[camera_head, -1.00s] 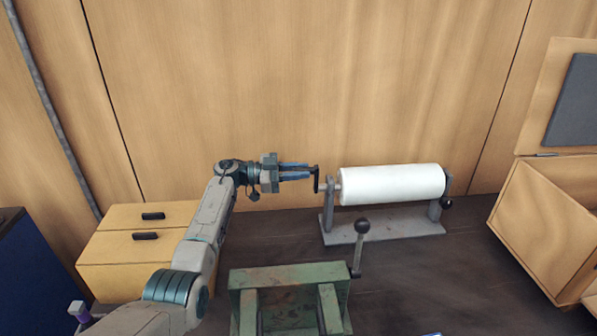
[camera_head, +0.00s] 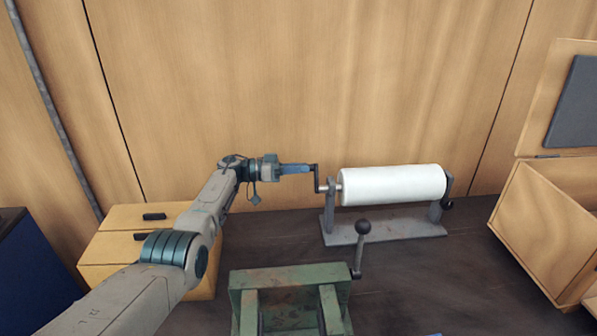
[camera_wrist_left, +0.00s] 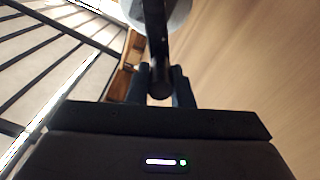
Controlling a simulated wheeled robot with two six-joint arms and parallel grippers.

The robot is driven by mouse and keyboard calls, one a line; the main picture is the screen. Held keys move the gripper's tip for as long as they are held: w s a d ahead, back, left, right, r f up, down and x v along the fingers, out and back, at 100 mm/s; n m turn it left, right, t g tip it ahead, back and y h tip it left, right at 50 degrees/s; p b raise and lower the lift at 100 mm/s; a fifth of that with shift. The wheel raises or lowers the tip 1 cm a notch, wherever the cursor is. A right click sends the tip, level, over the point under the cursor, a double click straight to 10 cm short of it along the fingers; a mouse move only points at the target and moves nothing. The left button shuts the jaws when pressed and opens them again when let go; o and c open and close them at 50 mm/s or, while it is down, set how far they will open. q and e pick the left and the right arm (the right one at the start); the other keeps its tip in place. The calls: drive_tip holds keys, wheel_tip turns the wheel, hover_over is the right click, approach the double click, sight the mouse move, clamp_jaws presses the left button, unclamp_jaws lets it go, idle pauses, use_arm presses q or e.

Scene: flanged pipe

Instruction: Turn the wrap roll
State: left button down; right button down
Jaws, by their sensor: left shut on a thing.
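The white wrap roll (camera_head: 393,185) lies level on a grey stand (camera_head: 385,233) at the back of the table. A dark crank (camera_head: 317,180) sticks out at its left end. My left gripper (camera_head: 309,169) is shut on the upper end of this crank, at its handle. In the left wrist view the fingers (camera_wrist_left: 160,88) close around the dark crank handle, and the white roll (camera_wrist_left: 176,12) shows at the top edge. A second dark knob (camera_head: 447,203) sits at the stand's right end. My right gripper is not in view.
A green machine (camera_head: 288,278) with a ball-topped lever (camera_head: 361,245) stands in front of the roll stand. A wooden drawer box (camera_head: 120,240) is at the left, partly behind my arm. An open wooden box (camera_head: 545,225) is at the right.

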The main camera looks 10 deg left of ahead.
use_arm(q)
drive_tip(key=shift+w+f+n, duration=0.15)
drive_tip(key=shift+f+n, duration=0.05)
drive_tip(key=shift+n, duration=0.2)
drive_tip(key=c, duration=1.3)
unclamp_jaws()
drive_tip(key=s+a+b, duration=0.1)
drive_tip(key=a, duration=0.6)
drive_tip(key=shift+s+a, duration=0.15)
drive_tip(key=shift+a, duration=0.05)
